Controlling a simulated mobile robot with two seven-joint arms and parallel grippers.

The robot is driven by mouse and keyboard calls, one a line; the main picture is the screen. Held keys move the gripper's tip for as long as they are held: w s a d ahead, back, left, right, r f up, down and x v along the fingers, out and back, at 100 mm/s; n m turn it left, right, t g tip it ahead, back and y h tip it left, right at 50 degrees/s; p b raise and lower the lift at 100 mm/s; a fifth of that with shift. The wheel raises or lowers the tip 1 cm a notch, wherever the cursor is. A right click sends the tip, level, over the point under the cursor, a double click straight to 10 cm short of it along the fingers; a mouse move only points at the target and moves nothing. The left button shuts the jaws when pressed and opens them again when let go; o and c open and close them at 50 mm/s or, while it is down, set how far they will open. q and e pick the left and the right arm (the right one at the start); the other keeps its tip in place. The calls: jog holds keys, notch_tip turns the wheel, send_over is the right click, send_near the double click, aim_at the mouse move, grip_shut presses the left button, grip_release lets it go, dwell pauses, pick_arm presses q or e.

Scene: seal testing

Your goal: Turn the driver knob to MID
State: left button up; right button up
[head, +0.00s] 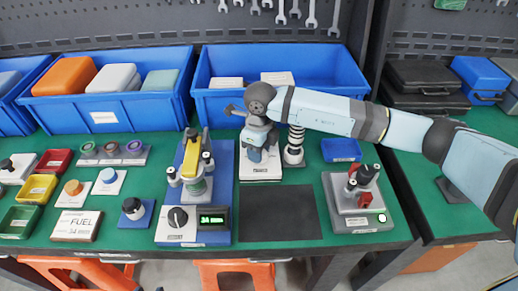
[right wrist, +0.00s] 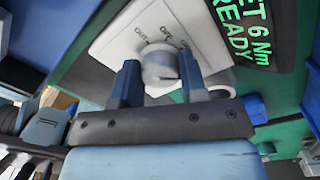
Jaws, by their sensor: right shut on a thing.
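In the right wrist view, the round grey knob (right wrist: 160,62) sits on a white plate (right wrist: 112,42) with printed labels, partly hidden. A dark panel beside it shows green text (right wrist: 245,40) reading "SET 6 Nm READY", its start cut off. My right gripper (right wrist: 158,70) has one dark finger on each side of the knob and is shut on it. In the head view my right gripper (head: 263,151) points down over a white-based unit (head: 260,177) at the table's middle and hides most of it. My left gripper is not in view.
A blue-based station (head: 166,225) with its own black knob and green display stands left. Blue bins (head: 215,98) line the back. A dark mat (head: 280,215) in front is clear.

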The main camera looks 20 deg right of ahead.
jog(key=o, duration=0.9)
jog(key=shift+r, duration=0.1)
jog(key=r, duration=1.3)
jog(key=shift+w+d+r+p, duration=0.2)
jog(key=shift+d+r+p, duration=0.05)
jog(key=shift+r+p, duration=0.15)
